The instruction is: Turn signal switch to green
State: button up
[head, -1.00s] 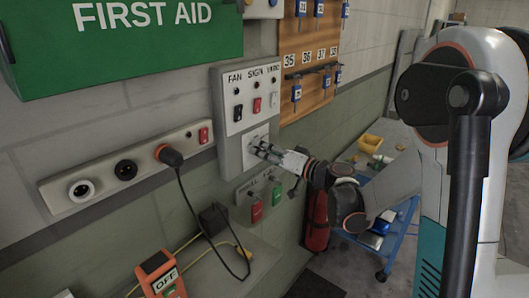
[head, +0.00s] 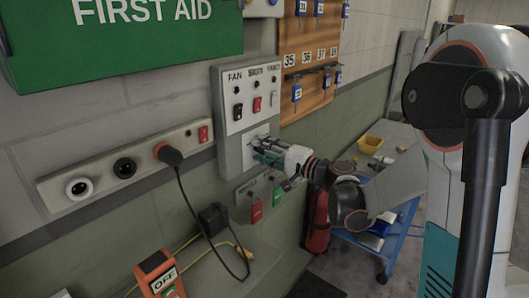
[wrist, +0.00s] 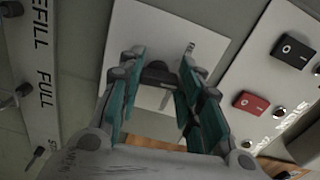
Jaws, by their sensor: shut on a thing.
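My gripper (head: 256,152) is at the white plate (head: 262,134) on the lower part of the grey wall panel. In the wrist view the teal-padded fingers of my gripper (wrist: 160,72) stand on both sides of a small black switch knob (wrist: 156,72) on the white plate (wrist: 134,48). The gripper is shut on this knob. The fingers cover its sides, and I cannot read which position it points to. No green mark shows on the plate. In the head view the arm and fingers hide the knob.
Black and red rocker switches (head: 257,104) sit above on the same panel. A red tag (head: 256,211) and a green tag (head: 277,196) hang just below. A socket strip (head: 125,168) is at left, a blue cart (head: 385,255) at right.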

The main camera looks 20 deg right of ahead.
jog(key=m, duration=1.1)
jog(key=shift+d+b, duration=0.1)
jog(key=shift+b, duration=0.2)
jog(key=shift+m, duration=0.3)
jog(key=o, duration=1.1)
jog(key=shift+w, duration=0.1)
jog(key=shift+c, duration=0.2)
jog(key=v, duration=1.2)
